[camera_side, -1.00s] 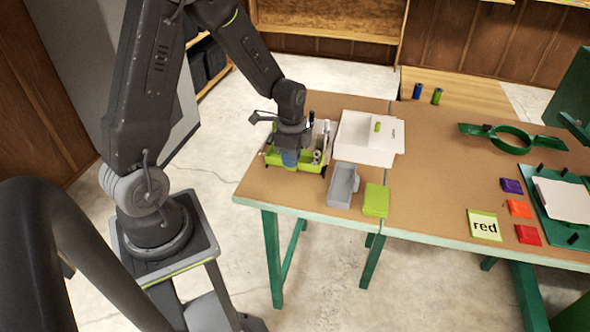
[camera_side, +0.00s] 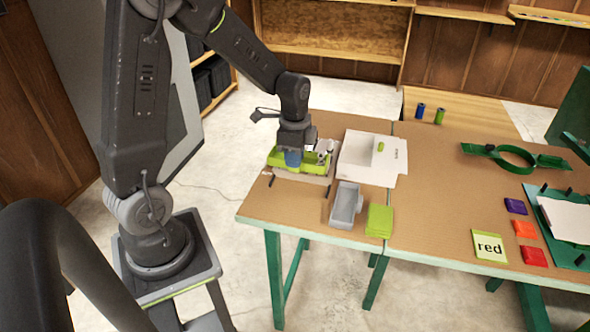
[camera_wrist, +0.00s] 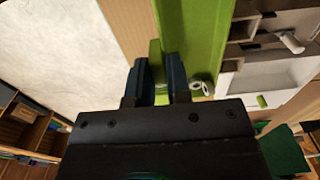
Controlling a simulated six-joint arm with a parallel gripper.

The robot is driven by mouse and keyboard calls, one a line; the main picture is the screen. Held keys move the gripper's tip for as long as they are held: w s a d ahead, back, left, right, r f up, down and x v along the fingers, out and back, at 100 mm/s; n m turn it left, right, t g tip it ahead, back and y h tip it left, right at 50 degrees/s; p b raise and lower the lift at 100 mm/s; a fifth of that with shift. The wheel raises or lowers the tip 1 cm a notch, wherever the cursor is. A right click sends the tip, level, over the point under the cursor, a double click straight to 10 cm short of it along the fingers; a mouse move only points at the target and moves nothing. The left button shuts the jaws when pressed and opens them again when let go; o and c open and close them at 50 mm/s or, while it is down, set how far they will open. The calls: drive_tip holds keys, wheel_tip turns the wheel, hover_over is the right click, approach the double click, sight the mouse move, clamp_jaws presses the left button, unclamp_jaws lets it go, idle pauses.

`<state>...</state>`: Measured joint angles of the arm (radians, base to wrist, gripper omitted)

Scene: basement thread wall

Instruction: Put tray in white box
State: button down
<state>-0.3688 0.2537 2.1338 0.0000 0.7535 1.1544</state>
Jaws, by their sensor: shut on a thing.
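The green tray (camera_side: 284,165) is at the left part of the brown table, with grey and white items in or behind it. My gripper (camera_side: 292,158) is shut on the tray's near side. In the wrist view the dark fingers (camera_wrist: 154,72) close on a green edge, and the tray's long green wall (camera_wrist: 196,35) runs beside them. A paler strip shows under the tray in the side view; I cannot tell how high the tray is. The white box (camera_side: 356,160) stands just right of the tray, open, with a small green item in view. It also shows in the wrist view (camera_wrist: 272,78).
A small grey bin (camera_side: 346,203) and a green stack (camera_side: 380,221) stand at the front edge. A "red" card (camera_side: 489,246), coloured packets (camera_side: 525,229) and a green ring fixture (camera_side: 515,157) lie to the right. The front left table corner is clear.

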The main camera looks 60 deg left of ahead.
wheel_tip(320, 180, up, 3)
drive_tip(key=w+a+m, duration=0.3)
drive_tip(key=w+m, duration=0.6)
drive_tip(key=w, duration=0.3)
drive_tip(key=w+a+m, duration=0.3)
drive_tip(key=w+m, duration=0.6)
drive_tip(key=w, duration=0.2)
drive_tip(key=shift+a+f, duration=0.15)
drive_tip(key=shift+f, duration=4.25)
drive_tip(key=shift+f, duration=0.15)
drive_tip(key=shift+f, duration=1.5)
drive_tip(key=c, duration=1.1)
unclamp_jaws()
drive_tip(key=shift+o, duration=0.2)
